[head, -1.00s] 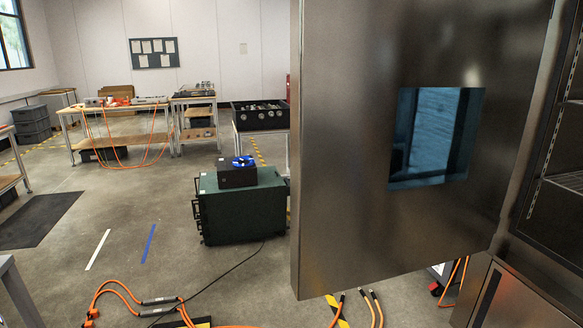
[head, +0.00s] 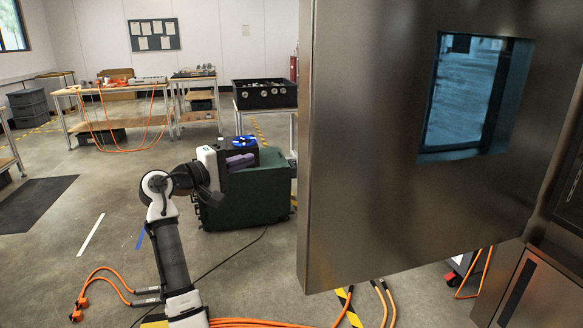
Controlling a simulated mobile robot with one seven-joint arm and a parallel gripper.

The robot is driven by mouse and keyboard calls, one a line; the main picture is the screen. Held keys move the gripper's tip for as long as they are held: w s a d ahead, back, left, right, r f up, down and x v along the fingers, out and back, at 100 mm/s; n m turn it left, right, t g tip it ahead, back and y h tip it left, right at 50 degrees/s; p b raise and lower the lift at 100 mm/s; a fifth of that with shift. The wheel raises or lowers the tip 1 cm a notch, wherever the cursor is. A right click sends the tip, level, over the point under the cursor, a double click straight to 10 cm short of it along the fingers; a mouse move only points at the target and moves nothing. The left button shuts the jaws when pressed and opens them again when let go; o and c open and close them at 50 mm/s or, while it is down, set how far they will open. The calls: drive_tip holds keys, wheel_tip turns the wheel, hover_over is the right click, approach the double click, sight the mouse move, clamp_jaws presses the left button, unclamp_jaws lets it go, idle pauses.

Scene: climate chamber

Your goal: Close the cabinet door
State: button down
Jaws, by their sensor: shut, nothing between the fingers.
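The cabinet door (head: 380,220) is a large brushed-metal panel with a bluish window (head: 465,95). It stands open, swung out from the cabinet (head: 530,298) at the right edge. Its free vertical edge faces left. My gripper (head: 242,161) is at the end of my arm, left of the door's free edge, and appears apart from it. It looks shut and holds nothing; its fingertips are small and hard to make out against the dark box behind.
A green wheeled case (head: 250,195) with a dark box on top stands behind my arm. Orange cables (head: 95,290) lie on the floor and run under the door. Workbenches (head: 120,95) line the back. Open floor lies at left.

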drive_tip(key=w+d+g+h+p, duration=0.1)
drive_tip(key=w+d+p, duration=0.1)
drive_tip(key=d, duration=0.8)
drive_tip(key=shift+w+d+f, duration=0.25)
drive_tip(key=shift+d+f, duration=0.05)
drive_tip(key=shift+f, duration=0.1)
drive_tip(key=shift+s, duration=0.1)
